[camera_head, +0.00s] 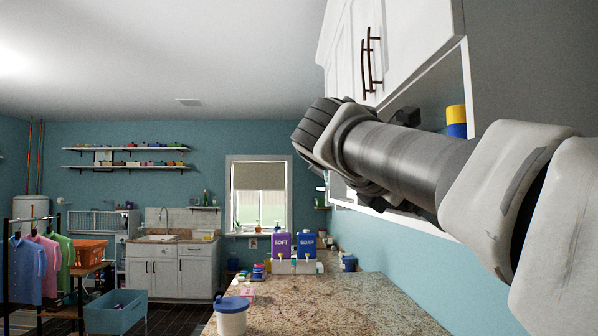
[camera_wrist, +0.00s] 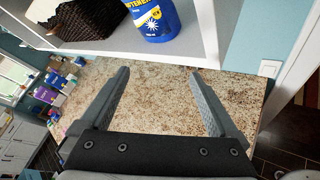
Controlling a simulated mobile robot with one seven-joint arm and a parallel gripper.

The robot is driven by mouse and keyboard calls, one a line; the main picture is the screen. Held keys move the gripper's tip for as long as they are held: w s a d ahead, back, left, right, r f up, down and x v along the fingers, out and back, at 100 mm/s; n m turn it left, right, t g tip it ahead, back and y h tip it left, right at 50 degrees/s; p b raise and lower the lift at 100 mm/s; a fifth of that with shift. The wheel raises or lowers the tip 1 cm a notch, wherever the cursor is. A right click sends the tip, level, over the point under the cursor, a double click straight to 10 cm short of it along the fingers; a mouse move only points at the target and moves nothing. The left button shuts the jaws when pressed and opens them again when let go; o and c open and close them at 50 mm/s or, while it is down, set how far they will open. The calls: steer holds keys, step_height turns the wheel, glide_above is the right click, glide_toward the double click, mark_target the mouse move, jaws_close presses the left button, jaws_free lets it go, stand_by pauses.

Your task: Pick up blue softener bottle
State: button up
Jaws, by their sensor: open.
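The blue softener bottle (camera_wrist: 155,20) stands on a white open shelf (camera_wrist: 135,46) at the top of the wrist view, its upper part cut off by the frame. In the head view the bottle (camera_head: 457,130) shows a yellow top and blue body below the wall cabinet, partly hidden by my arm. My gripper (camera_wrist: 160,73) is open and empty, its two fingers apart. In the wrist view the bottle lies beyond the fingertips, not touching them. My gripper's fingers cannot be made out in the head view.
A dark woven basket (camera_wrist: 90,18) sits left of the bottle on the shelf. White cabinet doors (camera_head: 385,55) hang above. A granite counter (camera_head: 330,303) runs below, with purple (camera_head: 281,244) and blue (camera_head: 306,244) dispensers and a blue-lidded tub (camera_head: 231,318).

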step_height(320, 180, up, 10)
steer(key=w+n+h+p, duration=0.2)
steer(key=h, duration=0.1)
steer(key=n+h, duration=0.2)
steer(key=h, duration=0.1)
glide_toward(453, 107)
steer(key=shift+g, duration=0.4)
steer(key=p+x, duration=0.2)
steer(key=x, duration=0.5)
steer(key=shift+w+d, duration=0.1)
steer(key=shift+w, duration=0.1)
steer(key=p+x, duration=0.1)
steer(key=x, duration=0.4)
steer(key=shift+w+p, duration=0.15)
steer(key=shift+p, duration=0.15)
jaws_close()
steer(key=shift+r, duration=0.1)
